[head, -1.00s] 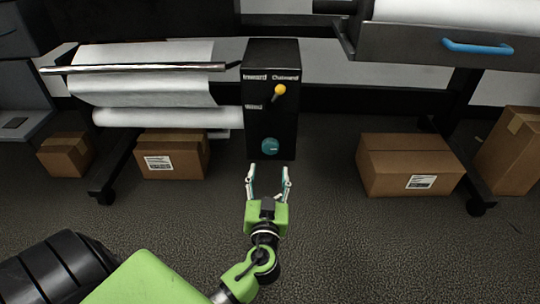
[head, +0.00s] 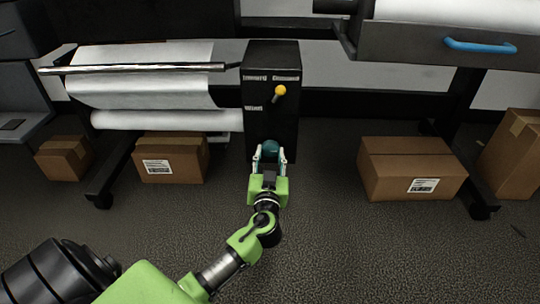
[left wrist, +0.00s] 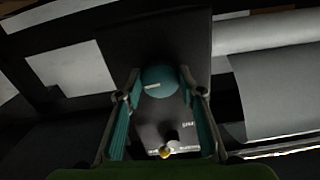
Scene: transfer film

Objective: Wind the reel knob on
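The reel knob (head: 270,148) is a round teal knob low on the front of a black control box (head: 271,116). In the left wrist view the knob (left wrist: 160,79) lies between the two fingers, with a pale mark on its face. My left gripper (head: 270,156) is open, with its fingertips on either side of the knob. In the left wrist view the fingers (left wrist: 158,92) look apart from the knob. A lever with a yellow ball (head: 279,91) sits higher on the box. My right gripper is not in view.
White film rolls (head: 165,119) and a metal bar (head: 135,68) are left of the box. Cardboard boxes (head: 171,157) stand on the floor on both sides, one at the right (head: 412,167). A blue handle (head: 480,46) is at the upper right.

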